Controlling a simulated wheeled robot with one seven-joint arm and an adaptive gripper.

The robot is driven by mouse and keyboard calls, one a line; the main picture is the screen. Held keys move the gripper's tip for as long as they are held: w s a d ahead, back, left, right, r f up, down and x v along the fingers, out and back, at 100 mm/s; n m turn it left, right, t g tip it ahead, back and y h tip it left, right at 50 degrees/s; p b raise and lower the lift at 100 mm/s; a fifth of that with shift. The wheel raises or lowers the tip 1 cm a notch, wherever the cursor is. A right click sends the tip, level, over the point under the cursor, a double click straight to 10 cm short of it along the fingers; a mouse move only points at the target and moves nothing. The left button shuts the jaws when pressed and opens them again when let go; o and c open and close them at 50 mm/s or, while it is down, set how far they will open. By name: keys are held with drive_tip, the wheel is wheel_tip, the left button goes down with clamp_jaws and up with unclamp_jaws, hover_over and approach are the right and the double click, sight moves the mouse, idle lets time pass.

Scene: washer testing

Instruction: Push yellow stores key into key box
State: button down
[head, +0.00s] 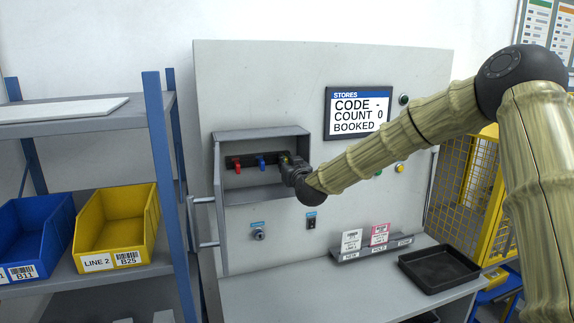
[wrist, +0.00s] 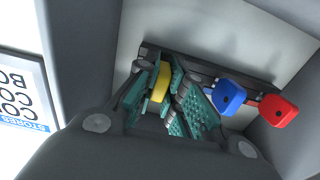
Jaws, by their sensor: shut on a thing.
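The key box (head: 216,150) is a grey open box on the upright grey panel. A dark strip inside it holds a red key (head: 237,164) and a blue key (head: 262,161). My gripper (head: 287,162) reaches in at the box's right side. In the wrist view, my gripper (wrist: 172,95) is shut on the yellow stores key (wrist: 160,84), whose yellow head shows between the green finger pads. The blue key (wrist: 226,97) and the red key (wrist: 278,109) are beside it to the right. The yellow key's tip and how deep it sits are hidden by the fingers.
A screen (head: 358,112) reading STORES, CODE -, COUNT 0, BOOKED is right of the box. A key switch (head: 258,235) and a rocker switch (head: 311,222) sit below. A black tray (head: 440,268) lies on the bench. Blue (head: 38,232) and yellow (head: 118,226) bins stand on the left shelf.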

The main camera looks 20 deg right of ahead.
drive_tip(key=c, duration=1.4)
unclamp_jaws()
drive_tip(key=shift+w, duration=0.1)
drive_tip(key=shift+c, duration=0.2)
